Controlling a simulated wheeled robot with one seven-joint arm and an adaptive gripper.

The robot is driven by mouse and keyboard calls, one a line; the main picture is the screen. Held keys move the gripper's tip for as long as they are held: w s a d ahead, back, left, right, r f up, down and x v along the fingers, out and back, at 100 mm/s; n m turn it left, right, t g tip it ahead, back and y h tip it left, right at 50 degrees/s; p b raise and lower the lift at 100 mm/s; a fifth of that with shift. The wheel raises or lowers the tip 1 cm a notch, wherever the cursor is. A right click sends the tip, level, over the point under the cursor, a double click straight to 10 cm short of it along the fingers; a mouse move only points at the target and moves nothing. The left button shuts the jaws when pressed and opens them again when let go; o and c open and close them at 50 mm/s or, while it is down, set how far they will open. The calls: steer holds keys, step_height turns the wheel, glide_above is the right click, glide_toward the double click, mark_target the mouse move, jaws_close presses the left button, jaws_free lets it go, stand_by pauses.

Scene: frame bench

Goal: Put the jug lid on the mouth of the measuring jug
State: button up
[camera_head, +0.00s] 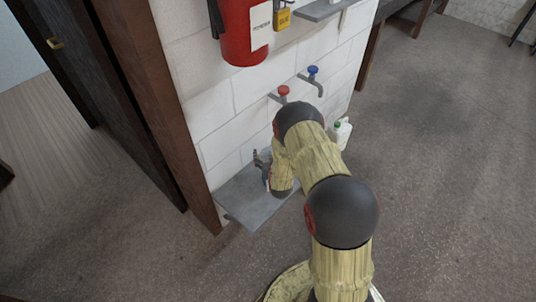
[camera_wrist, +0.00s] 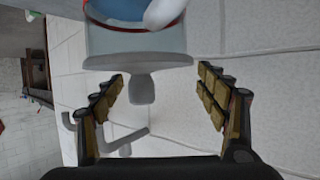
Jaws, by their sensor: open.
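In the wrist view my gripper (camera_wrist: 161,76) is open, with its padded fingers apart at left and right and nothing clasped between them. Past the fingertips, cut off by the top edge, is a pale grey see-through round body (camera_wrist: 138,45) with blue inside, which looks like the measuring jug. A rounded white piece overlaps the blue; I cannot tell whether it is the jug lid. A grey knob-like shape (camera_wrist: 142,88) shows between the fingers. In the head view my arm hides most of the gripper, and a small blue-and-white thing shows beside it, partly hidden.
A grey shelf (camera_head: 252,208) juts from the white block wall. Above it are a red-handled tap (camera_head: 283,91) and a blue-handled tap (camera_head: 313,71). A red extinguisher (camera_head: 243,35) hangs higher. A white bottle with a green cap (camera_head: 343,133) stands behind my arm. Open floor lies right.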

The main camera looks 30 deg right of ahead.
steer(key=shift+r, duration=0.2)
steer(key=p+v, duration=0.4)
steer(key=v, duration=0.8)
steer(key=w+a+r+n+g+y, duration=0.1)
steer(key=w+a+r, duration=0.15)
steer(key=r, duration=0.95)
steer(key=w+a+r+g+y, duration=0.15)
steer(key=a+r, duration=0.25)
steer(key=r, duration=0.8)
steer(key=s+a+r+n+g+y, duration=0.1)
steer(key=s+a+r+n+g, duration=0.35)
steer(key=s+r, duration=1)
steer(key=s+a+r+m, duration=0.1)
steer(key=s+a, duration=0.1)
steer(key=s, duration=0.7)
steer(key=s+a+r+m, duration=0.1)
steer(key=s+a+r, duration=0.1)
steer(key=s, duration=0.6)
steer(key=shift+s+r, duration=0.3)
steer(key=shift+s, duration=0.1)
steer(key=shift+a+y, duration=0.1)
steer(key=shift+y, duration=0.15)
